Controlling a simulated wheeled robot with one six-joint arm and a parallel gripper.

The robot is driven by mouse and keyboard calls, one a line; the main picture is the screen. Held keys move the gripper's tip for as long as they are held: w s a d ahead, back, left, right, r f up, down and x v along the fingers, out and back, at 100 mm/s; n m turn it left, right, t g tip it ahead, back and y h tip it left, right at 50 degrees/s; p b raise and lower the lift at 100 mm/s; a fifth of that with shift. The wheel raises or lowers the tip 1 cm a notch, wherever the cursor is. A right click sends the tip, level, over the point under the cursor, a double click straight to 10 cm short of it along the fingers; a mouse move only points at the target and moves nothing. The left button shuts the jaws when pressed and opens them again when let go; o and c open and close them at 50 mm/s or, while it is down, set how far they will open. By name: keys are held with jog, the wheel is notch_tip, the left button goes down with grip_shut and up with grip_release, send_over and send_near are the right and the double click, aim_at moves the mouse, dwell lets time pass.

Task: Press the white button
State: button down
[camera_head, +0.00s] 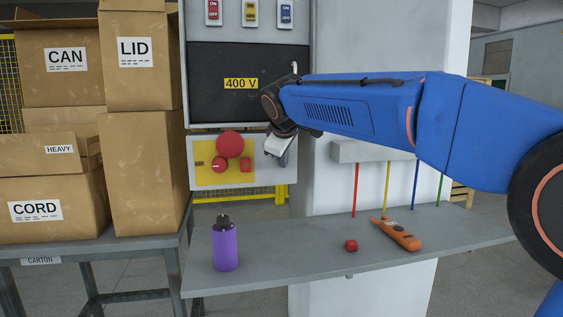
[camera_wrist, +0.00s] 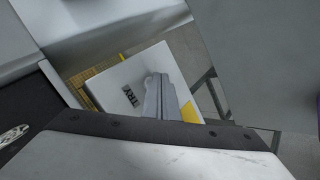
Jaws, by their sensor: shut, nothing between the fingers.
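I cannot make out a white button in either view; my gripper and wrist may cover it. A white control panel (camera_head: 200,146) hangs below the dark 400 V cabinet front. It carries a yellow plate with a big red mushroom button (camera_head: 230,144), a red knob (camera_head: 218,165) and a small red button (camera_head: 245,164). My gripper (camera_head: 284,158) is in front of the panel's right end, shut and empty. In the wrist view the grey fingers (camera_wrist: 159,83) are together over the white panel (camera_wrist: 112,78), next to a dark label reading TRY. I cannot tell whether they touch it.
Stacked cartons (camera_head: 140,170) stand at the left. Coloured rods (camera_head: 387,185) hang from a grey box at the right.

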jog(key=shift+w+a, duration=0.15)
jog(key=shift+w, duration=0.25)
dwell(0.6)
jog(key=shift+s, duration=0.15)
jog(key=shift+s+d, duration=0.25)
jog(key=shift+s, duration=0.45)
jog(key=shift+s, duration=0.1)
jog(key=s, duration=0.2)
jog(key=s+d, duration=0.1)
jog(key=s, duration=0.1)
jog(key=shift+s+d, duration=0.15)
jog(key=shift+s, duration=0.15)
dwell(0.4)
